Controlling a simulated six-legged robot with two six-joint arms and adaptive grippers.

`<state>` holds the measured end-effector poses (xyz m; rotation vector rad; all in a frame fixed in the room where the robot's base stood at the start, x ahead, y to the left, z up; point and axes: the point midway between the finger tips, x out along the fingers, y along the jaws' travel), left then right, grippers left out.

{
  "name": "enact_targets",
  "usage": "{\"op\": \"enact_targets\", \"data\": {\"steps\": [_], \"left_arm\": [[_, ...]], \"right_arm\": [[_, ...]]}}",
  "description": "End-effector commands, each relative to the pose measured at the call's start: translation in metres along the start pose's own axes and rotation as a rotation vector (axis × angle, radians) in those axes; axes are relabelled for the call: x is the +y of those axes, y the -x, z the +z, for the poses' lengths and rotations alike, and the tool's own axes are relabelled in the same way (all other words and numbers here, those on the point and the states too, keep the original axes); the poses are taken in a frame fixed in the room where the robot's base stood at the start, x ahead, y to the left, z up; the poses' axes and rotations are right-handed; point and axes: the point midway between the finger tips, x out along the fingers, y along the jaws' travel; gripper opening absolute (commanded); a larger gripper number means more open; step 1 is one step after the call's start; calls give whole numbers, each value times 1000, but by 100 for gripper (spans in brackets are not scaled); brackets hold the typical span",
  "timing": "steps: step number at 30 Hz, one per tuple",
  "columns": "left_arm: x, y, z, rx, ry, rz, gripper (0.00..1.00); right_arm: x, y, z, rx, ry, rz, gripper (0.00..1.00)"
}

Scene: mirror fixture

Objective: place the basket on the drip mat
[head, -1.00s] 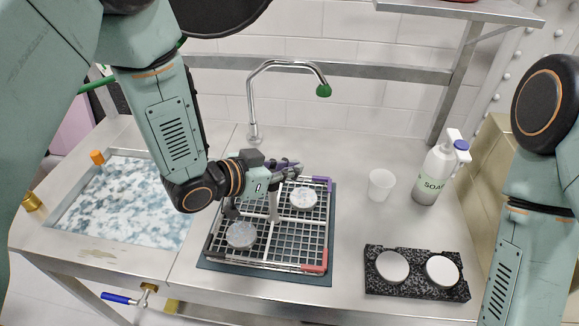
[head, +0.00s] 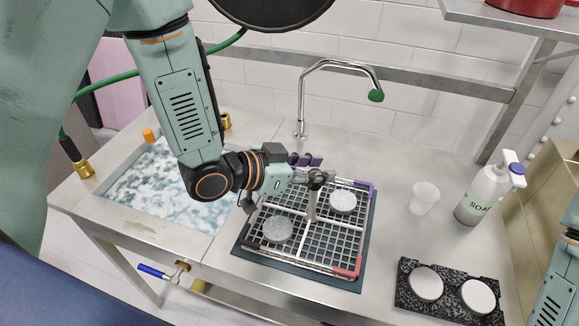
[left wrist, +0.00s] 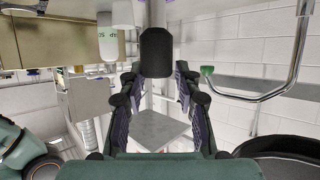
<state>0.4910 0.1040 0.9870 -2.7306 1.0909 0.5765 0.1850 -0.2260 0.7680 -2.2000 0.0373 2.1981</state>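The basket (head: 292,259) is a metal wire grid with purple and red corner pieces and an upright central post (head: 311,207). It appears to sit flat on the dark drip mat (head: 300,279), whose edge shows along the front and right. Two pale discs lie in the basket, one front left (head: 277,229) and one back right (head: 342,201). My left gripper (head: 312,170) is at the grey top of the post. Its fingers are spread in the left wrist view (left wrist: 160,112), with a grey square surface visible between them. My right gripper is not in view.
A water-filled sink (head: 160,190) is at left, and a faucet (head: 340,64) stands behind the mat. A cup (head: 425,198), a soap bottle (head: 485,195) and a speckled black holder (head: 450,307) with two white discs are at right. Bare counter separates them from the mat.

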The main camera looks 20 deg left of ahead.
Motion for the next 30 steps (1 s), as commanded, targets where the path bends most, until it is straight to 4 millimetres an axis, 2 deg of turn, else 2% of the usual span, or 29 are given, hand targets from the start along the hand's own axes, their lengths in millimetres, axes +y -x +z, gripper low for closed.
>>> {"op": "enact_targets", "data": {"steps": [3,15,21,30], "left_arm": [[1,17,-1,3,4,0,33],[-1,55,-1,2,5,-3,33],[0,67,-1,1,3,-2,33],[1,73,0,1,-1,3,33]], "right_arm": [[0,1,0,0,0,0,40],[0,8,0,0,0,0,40],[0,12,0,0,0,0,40],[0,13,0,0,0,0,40]]}}
